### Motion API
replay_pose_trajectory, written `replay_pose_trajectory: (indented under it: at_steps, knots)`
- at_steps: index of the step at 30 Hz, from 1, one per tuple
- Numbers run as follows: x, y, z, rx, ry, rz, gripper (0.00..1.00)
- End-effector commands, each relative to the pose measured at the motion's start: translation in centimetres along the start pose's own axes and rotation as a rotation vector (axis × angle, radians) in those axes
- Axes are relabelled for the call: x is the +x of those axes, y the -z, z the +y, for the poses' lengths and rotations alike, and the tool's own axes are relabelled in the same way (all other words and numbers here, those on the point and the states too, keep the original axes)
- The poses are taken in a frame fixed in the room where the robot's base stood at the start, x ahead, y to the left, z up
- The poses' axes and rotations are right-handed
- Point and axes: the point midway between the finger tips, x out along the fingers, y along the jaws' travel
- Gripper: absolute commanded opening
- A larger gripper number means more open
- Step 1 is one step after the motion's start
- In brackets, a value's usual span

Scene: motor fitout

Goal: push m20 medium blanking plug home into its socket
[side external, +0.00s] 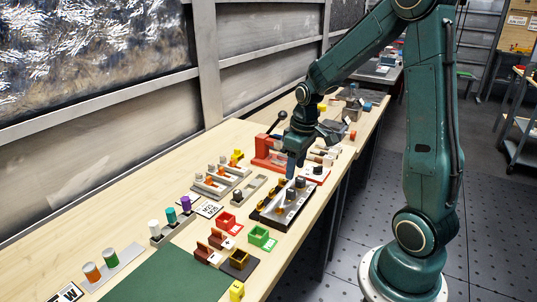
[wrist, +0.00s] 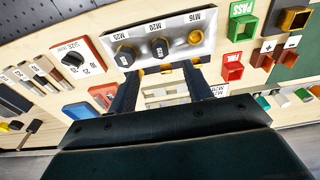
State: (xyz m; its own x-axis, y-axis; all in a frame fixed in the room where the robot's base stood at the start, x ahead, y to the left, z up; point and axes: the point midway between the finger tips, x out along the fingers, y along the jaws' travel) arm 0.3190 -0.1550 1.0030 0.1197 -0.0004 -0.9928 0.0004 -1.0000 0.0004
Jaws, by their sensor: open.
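The m20 medium blanking plug (wrist: 160,47) is a dark knob at the middle position, marked M20, of a light grey socket panel (wrist: 178,27). How deep it sits cannot be told. A larger dark plug (wrist: 125,56) stands at M25, and the M16 position shows a brass-coloured ring (wrist: 195,37) with no dark plug. My gripper (wrist: 160,72) is open, with its two fingers apart and nothing seen between them, close to the panel's near edge. In the side view my gripper (side external: 291,174) points down over the panel (side external: 267,213) and partly hides it.
A size selector (wrist: 72,60) with a dark knob lies left of the panel in the wrist view. A red bin (wrist: 232,68) and a green PASS bin (wrist: 242,27) stand right of it. In the side view a red press (side external: 268,152) stands behind my gripper; a green mat (side external: 165,277) lies clear.

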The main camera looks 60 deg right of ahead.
Motion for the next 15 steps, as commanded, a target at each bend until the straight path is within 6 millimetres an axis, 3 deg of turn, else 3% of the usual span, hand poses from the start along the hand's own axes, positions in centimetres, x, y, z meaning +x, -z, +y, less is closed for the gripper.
replay_pose_trajectory:
  at_steps: [6,15]
  knots:
    - [-3.4,0.0,0.0,0.001,-0.002,0.003,0.5]
    - [-5.8,0.0,0.0,0.0,0.0,0.0,0.5]
